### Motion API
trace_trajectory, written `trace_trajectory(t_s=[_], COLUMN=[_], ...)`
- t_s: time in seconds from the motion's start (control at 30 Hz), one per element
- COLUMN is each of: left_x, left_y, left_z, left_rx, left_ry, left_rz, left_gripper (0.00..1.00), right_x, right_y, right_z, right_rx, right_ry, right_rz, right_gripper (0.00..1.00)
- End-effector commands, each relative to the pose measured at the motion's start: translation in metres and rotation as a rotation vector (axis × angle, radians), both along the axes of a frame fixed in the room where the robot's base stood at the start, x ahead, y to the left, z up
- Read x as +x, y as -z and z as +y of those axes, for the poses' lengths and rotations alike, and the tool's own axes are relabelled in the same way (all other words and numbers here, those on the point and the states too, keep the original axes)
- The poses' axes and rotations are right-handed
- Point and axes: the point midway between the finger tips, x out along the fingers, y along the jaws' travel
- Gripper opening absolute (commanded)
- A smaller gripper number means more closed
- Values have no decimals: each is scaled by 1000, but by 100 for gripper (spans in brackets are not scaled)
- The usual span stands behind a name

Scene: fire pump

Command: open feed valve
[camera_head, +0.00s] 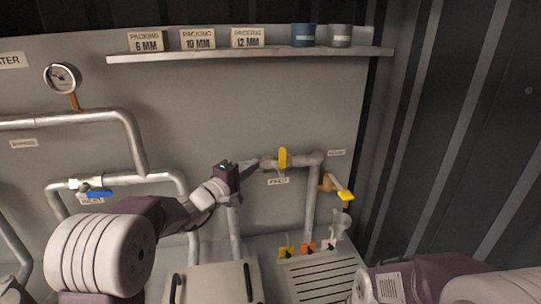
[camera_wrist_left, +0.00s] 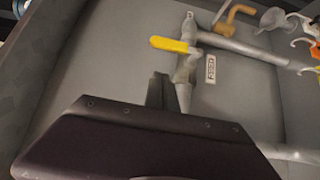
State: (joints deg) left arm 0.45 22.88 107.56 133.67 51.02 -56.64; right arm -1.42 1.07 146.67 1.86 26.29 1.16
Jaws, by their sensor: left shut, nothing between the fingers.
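The feed valve has a yellow lever handle (camera_head: 283,158) on a grey pipe, above a small FEED label (camera_head: 278,181). In the left wrist view the yellow handle (camera_wrist_left: 172,45) sticks out crosswise to its pipe, and the FEED label (camera_wrist_left: 211,68) is beside it. My left gripper (camera_head: 251,166) is shut and empty, just left of the handle by the pipe. In the left wrist view its dark fingers (camera_wrist_left: 158,90) are apart from the handle. Part of my right arm shows at the lower right of the head view, but its gripper does not.
A second yellow-handled tap (camera_head: 345,195) is at the right. A blue-handled valve (camera_head: 96,193) and a pressure gauge (camera_head: 62,78) are at the left. A shelf (camera_head: 230,53) holds packing boxes and two cans. A pale cabinet (camera_head: 215,284) stands below.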

Motion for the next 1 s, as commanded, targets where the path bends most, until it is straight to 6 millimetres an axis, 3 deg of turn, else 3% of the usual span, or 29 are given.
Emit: trace_trajectory(t_s=[0.03,0.13,0.4,1.0], left_x=[9,26,30,38], left_y=[-5,-4,-1,-1], left_z=[-7,-18,-51,-56], left_rx=[-1,-1,0,31], left_ry=[2,2,0,0], left_rz=[3,3,2,3], left_gripper=[0,0,0,0], right_x=[0,0,0,0], right_y=[-11,-21,-34,-32], right_z=[0,0,0,0], right_rx=[0,0,0,0], right_ry=[0,0,0,0], right_rz=[0,0,0,0], right_gripper=[38,38,38,38])
